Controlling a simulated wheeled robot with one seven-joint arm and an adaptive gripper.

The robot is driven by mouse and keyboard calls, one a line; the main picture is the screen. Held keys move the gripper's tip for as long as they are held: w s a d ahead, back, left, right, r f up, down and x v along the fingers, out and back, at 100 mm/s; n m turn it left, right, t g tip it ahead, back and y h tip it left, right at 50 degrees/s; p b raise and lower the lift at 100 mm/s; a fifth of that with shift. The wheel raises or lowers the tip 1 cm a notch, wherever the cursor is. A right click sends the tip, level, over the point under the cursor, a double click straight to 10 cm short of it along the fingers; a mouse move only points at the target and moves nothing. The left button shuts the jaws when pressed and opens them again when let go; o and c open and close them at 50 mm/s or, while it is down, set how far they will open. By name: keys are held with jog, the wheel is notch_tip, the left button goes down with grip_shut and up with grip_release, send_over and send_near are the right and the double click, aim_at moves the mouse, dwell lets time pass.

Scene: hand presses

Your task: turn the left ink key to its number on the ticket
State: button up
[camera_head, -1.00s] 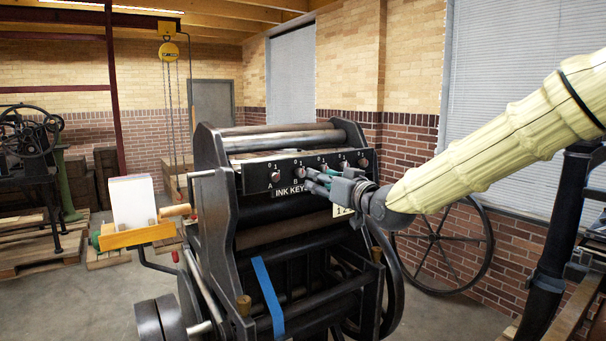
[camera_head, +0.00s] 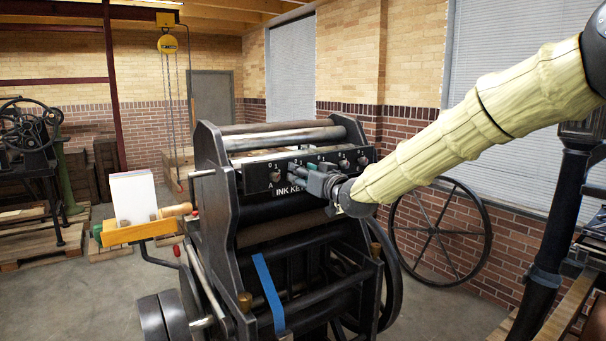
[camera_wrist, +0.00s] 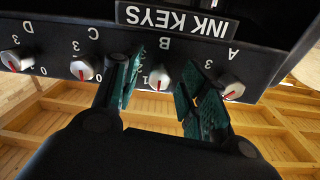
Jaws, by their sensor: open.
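The left ink key, a small pale knob with a red mark (camera_head: 275,176), sits above letter A on the black INK KEYS panel (camera_head: 258,179) of the press. In the wrist view, where the lettering is upside down, key A (camera_wrist: 232,90) is at the right, just outside my right finger. My gripper (camera_head: 306,175) is open, with teal finger pads. In the wrist view its fingers (camera_wrist: 165,85) stand on either side of key B (camera_wrist: 160,77), which shows between them. I cannot make out a ticket with its number.
Key C (camera_wrist: 82,69) and another key (camera_wrist: 16,60) lie left in the wrist view. A yellow tray (camera_head: 140,231) with a white block (camera_head: 132,197) stands left of the press. A spoked wheel (camera_head: 440,234) stands behind it at right. Floor shows at the front left.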

grip_shut()
jog(key=shift+m, duration=0.3)
jog(key=shift+w+d+m+b, duration=0.1)
jog(key=shift+m+b, duration=1.55)
jog(key=shift+m, duration=2.05)
jog(key=shift+d+m+b, duration=0.1)
jog(key=shift+m+b, duration=1.55)
jog(key=shift+m, duration=2.05)
jog(key=shift+a, duration=0.1)
grip_release()
